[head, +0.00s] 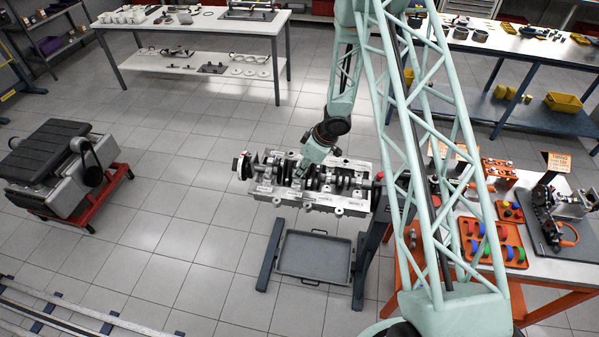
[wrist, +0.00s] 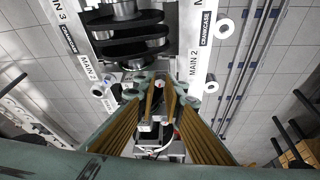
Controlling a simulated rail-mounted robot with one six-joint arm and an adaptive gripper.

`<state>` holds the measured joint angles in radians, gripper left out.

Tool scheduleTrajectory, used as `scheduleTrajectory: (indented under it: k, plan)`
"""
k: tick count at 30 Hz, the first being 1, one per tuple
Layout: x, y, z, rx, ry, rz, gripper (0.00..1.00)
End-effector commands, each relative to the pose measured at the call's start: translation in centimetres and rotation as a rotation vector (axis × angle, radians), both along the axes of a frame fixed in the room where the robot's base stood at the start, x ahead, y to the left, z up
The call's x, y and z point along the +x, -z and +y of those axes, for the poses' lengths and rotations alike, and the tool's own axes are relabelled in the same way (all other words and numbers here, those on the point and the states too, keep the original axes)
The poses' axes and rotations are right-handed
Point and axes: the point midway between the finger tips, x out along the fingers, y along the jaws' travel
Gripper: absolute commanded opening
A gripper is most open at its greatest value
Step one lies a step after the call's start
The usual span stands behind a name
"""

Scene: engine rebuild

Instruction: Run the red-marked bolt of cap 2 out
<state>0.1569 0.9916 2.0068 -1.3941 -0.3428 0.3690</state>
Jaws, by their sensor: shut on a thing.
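The engine block (head: 325,203), labelled crankcase, lies on its stand with the crankshaft (head: 345,180) and bearing caps facing up. In the head view my gripper (head: 303,172) is down on the block, left of its middle. In the wrist view my gripper (wrist: 160,88) is at the row between the two MAIN 2 labels (wrist: 193,65). Its fingers are shut around a small, bright bolt head (wrist: 158,84) with a hint of red on it. The fingers hide most of cap 2 and the bolt's shank, so I cannot tell how far out the bolt is.
A grey drip tray (head: 312,257) sits low within the stand. The parts table (head: 560,265) at the right carries orange trays with coloured parts. A red dolly (head: 95,205) with another engine stands at the left. The floor between is clear.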

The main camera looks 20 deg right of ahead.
Motion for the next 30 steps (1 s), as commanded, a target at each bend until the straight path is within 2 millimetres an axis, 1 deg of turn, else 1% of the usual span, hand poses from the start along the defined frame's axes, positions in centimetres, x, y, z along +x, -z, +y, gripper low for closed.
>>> scheduleTrajectory:
  k: [7,20,21,25,26,30]
  plan:
    - [-0.11,0.2,-0.03,-0.001,-0.033,0.002,0.0]
    - [-0.15,0.22,-0.06,-0.002,-0.038,0.004,0.0]
    - [-0.15,0.22,-0.06,-0.002,-0.038,0.004,0.1]
    - [-0.13,0.18,-0.06,-0.002,-0.038,0.003,0.22]
    - [-0.11,0.17,-0.06,-0.002,-0.038,0.003,0.23]
    - [-0.04,0.09,-0.08,-0.001,-0.038,0.002,0.23]
